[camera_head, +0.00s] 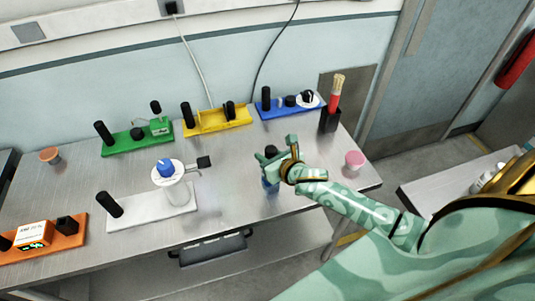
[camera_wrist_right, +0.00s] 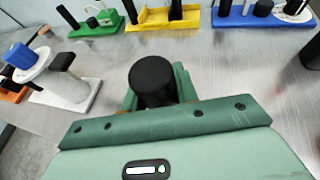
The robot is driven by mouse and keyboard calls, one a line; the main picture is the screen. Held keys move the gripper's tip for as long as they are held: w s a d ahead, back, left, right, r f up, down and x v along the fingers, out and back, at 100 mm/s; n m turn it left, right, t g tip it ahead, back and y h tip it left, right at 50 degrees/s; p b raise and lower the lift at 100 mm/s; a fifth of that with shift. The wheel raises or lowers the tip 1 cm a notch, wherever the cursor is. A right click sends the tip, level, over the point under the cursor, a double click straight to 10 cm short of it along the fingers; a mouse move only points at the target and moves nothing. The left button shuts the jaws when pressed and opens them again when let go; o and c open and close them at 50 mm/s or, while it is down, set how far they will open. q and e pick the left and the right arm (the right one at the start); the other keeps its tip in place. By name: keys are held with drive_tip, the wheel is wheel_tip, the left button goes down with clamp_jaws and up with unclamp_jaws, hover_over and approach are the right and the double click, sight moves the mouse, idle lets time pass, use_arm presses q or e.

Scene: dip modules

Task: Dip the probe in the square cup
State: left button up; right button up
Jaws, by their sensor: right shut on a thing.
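My right gripper (camera_head: 271,165) is above the front right part of the steel table. It is shut on a probe with a black cylindrical top (camera_wrist_right: 153,80), seen from above between the jaws in the right wrist view. In the head view a blue lower part shows below the fingers; I cannot tell whether its tip touches the table. A black square-sided cup (camera_head: 329,122) stands at the back right, with a red and tan brush in it. It is apart from the gripper. My left gripper is not in view.
Green (camera_head: 138,141), yellow (camera_head: 217,121) and blue (camera_head: 290,107) modules stand along the back. A white module (camera_head: 150,212) with a blue knob and an orange module (camera_head: 60,237) are at left. A pink-topped cup (camera_head: 354,160) stands right. The table between is clear.

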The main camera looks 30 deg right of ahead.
wheel_tip(320, 180, down, 2)
drive_tip(key=shift+f+b, duration=0.1)
drive_tip(key=shift+b, duration=0.65)
drive_tip(key=shift+f+b, duration=1.8)
drive_tip(key=shift+f, duration=0.6)
wheel_tip(320, 180, up, 8)
drive_tip(key=p, duration=0.8)
drive_tip(key=shift+f, duration=0.2)
